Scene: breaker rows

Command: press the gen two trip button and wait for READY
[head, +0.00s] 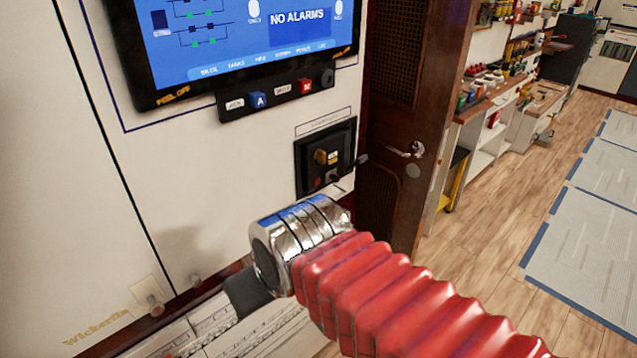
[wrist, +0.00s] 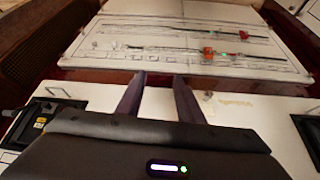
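My gripper (wrist: 158,78) shows in the wrist view as two dark fingers standing apart, with nothing between them. They point toward a pale panel (wrist: 140,65) drawn with lines, bearing small red and green parts (wrist: 209,52). I cannot tell which part is the gen two trip button, and no READY text is readable. In the head view my chrome wrist and red sleeve cover part of the lower console, and the fingers are hidden. The display (head: 240,40) reads NO ALARMS.
Below the display is a black strip (head: 280,93) with a blue A button and a red button. A black switch box (head: 326,158) with a yellow part sits lower right. A brown wooden door (head: 420,100) with a handle stands beside it. Open floor lies at right.

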